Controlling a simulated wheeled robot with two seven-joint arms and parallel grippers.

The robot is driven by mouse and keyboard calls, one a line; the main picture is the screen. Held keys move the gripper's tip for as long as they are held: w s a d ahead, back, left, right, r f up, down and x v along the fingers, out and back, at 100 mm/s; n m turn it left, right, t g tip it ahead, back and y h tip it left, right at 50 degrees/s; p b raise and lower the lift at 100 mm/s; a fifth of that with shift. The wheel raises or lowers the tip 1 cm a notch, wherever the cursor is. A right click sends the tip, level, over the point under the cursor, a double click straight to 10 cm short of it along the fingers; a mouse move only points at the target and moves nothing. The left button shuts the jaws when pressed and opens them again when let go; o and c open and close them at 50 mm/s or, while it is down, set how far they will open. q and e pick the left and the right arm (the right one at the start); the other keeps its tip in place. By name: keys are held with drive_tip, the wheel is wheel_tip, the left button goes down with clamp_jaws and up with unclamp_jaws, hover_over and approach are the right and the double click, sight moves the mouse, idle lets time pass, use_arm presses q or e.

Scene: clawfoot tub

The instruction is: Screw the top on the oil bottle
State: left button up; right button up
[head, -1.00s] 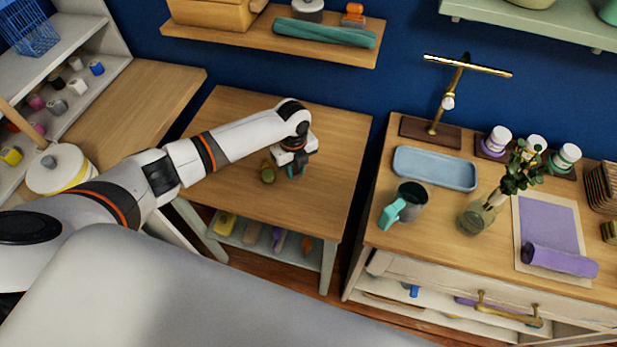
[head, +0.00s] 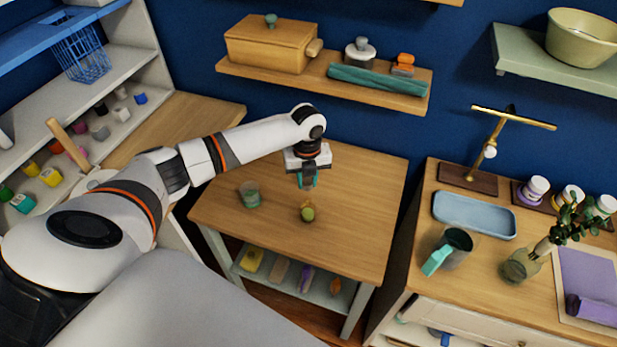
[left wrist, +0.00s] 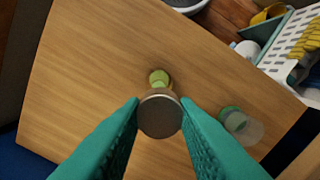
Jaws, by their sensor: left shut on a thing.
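The oil bottle (head: 307,213), small and yellow-green, stands on the middle wooden table. It also shows in the left wrist view (left wrist: 159,77), just beyond the fingertips and partly covered. My left gripper (head: 307,184) is above the table, just behind the bottle in the head view. In the left wrist view its teal fingers (left wrist: 160,112) are shut on a round brownish top (left wrist: 160,116), seen face-on. The top appears apart from the bottle, but its height above the bottle's neck is hard to tell. My right gripper is not in view.
A clear glass jar with green (head: 250,195) stands left of the bottle on the same table (head: 350,225). A wall shelf (head: 330,83) hangs behind my arm. A counter to the right holds a blue tray (head: 474,214) and a mug (head: 452,245). The table's right side is clear.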

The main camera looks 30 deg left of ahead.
use_arm(q)
drive_tip(key=shift+f+b, duration=0.4)
drive_tip(key=shift+f, duration=0.15)
drive_tip(key=shift+d+f, duration=0.1)
drive_tip(key=shift+f, duration=0.25)
drive_tip(key=shift+f+b, duration=1)
drive_tip(key=shift+f, duration=0.55)
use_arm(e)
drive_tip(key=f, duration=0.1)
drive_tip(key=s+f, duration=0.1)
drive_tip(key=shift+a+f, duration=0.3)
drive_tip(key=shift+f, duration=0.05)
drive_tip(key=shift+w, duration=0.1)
use_arm(q)
drive_tip(key=shift+f, duration=0.15)
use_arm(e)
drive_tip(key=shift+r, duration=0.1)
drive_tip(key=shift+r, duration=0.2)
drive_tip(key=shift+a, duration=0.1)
